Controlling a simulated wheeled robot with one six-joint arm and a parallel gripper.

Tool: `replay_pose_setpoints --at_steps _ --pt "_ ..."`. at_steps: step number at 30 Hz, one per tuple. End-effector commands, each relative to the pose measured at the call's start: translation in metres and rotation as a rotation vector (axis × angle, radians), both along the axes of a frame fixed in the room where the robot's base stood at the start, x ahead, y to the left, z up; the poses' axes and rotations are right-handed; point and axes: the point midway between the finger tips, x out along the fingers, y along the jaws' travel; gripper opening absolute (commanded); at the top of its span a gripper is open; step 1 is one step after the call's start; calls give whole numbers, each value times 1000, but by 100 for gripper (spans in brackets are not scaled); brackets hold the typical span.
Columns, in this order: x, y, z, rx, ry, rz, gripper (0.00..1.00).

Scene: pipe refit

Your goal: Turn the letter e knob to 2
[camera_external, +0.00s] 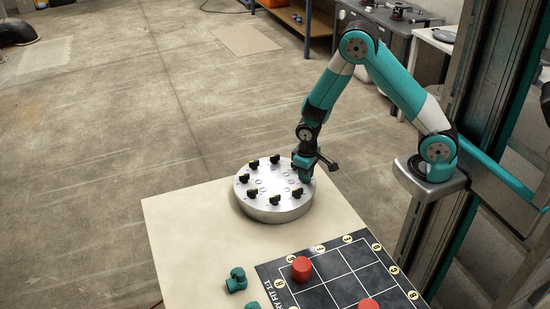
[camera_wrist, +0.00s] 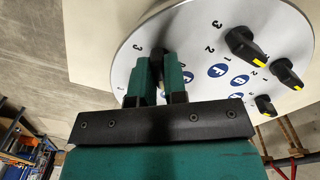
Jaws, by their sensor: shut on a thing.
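A round silver dial plate (camera_external: 270,211) stands on the table, with several black knobs in a ring on top. My gripper (camera_external: 304,172) is down at the right rim of the plate. In the wrist view, my gripper's teal fingers (camera_wrist: 157,66) are closed around one black knob, mostly hidden between them. Its letter and pointer cannot be read, so I cannot tell whether it is the letter e knob. Blue letter discs, one reading F (camera_wrist: 220,70), lie to the right.
Neighbouring black knobs with yellow pointer marks (camera_wrist: 243,45) sit close on the right in the wrist view. On the pale table (camera_external: 180,225) are a black grid board (camera_external: 331,280), red cylinders (camera_external: 301,268) and a teal pipe fitting (camera_external: 236,280). The table's left part is clear.

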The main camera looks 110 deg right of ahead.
Motion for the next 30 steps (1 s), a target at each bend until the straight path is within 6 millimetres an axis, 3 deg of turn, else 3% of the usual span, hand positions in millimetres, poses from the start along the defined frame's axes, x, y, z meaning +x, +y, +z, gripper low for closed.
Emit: replay_pose_setpoints --at_steps 30 --pt "1 -1 1 -2 -3 -935 0"
